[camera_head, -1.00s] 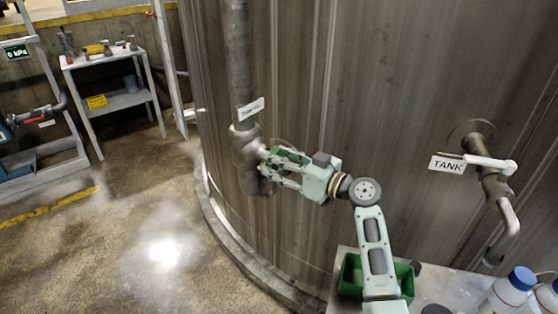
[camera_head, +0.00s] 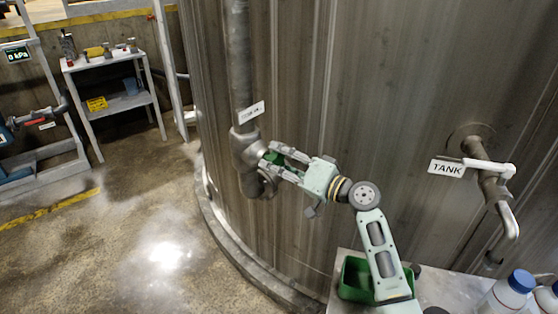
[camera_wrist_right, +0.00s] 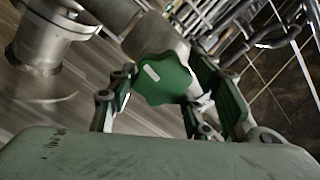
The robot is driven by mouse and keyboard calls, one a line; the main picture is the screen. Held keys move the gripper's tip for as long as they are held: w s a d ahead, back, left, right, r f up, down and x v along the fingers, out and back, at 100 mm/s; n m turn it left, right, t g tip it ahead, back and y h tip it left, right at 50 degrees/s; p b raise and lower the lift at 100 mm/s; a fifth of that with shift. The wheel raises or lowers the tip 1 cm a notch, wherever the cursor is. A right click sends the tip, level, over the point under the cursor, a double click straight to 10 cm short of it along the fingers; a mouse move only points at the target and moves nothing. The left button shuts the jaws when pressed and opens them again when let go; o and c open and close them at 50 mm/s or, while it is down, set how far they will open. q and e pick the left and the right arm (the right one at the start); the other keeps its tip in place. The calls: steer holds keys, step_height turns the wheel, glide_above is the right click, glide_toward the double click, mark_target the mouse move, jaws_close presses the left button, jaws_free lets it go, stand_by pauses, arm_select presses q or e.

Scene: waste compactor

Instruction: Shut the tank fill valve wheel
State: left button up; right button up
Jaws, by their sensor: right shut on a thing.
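The tank fill valve wheel is a green, lobed handwheel with a small white mark. In the right wrist view the wheel (camera_wrist_right: 163,78) sits between the fingers of my right gripper (camera_wrist_right: 165,100). In the head view the right gripper (camera_head: 273,164) reaches the valve on the vertical pipe (camera_head: 244,150), and its fingers are closed around the wheel, which is mostly hidden there. The gripper is shut on the wheel and appears rolled. A white tag (camera_head: 251,112), too small to read, is on the pipe above the valve. My left gripper is not in view.
The large metal tank wall (camera_head: 350,90) stands right behind the valve. A tap labelled TANK (camera_head: 490,180) sticks out at the right. A green bin (camera_head: 355,280) and white bottles (camera_head: 510,290) stand on a bench below. A shelf (camera_head: 110,90) is at the left; the floor before it is clear.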

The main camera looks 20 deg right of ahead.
steer(key=m+p, duration=0.1)
steer(key=m, duration=0.2)
steer(key=shift+m, duration=0.4)
steer(key=m+p, duration=0.3)
steer(key=m, duration=0.1)
steer(key=shift+m, duration=0.3)
steer(key=m+p, duration=0.2)
steer(key=m, duration=0.2)
steer(key=shift+s+a+p, duration=0.1)
steer(key=shift+a+p, duration=0.05)
steer(key=shift+p, duration=0.25)
steer(key=m+p, duration=0.3)
steer(key=m, duration=0.2)
steer(key=m+p, duration=0.1)
steer(key=m, duration=0.1)
steer(key=m+p, duration=0.2)
steer(key=shift+s+a+f+m, duration=0.1)
steer(key=shift+a+m, duration=0.05)
steer(key=shift+m, duration=0.15)
steer(key=m+p, duration=0.3)
steer(key=m, duration=0.1)
steer(key=shift+p, duration=0.35)
steer(key=m+p, duration=0.3)
steer(key=m, duration=0.1)
steer(key=shift+a+m, duration=0.1)
steer(key=shift+m, duration=0.3)
steer(key=shift+s+m+p, duration=0.1)
steer(key=shift+m+p, duration=0.85)
steer(key=shift+m, duration=0.75)
steer(key=shift+f, duration=0.1)
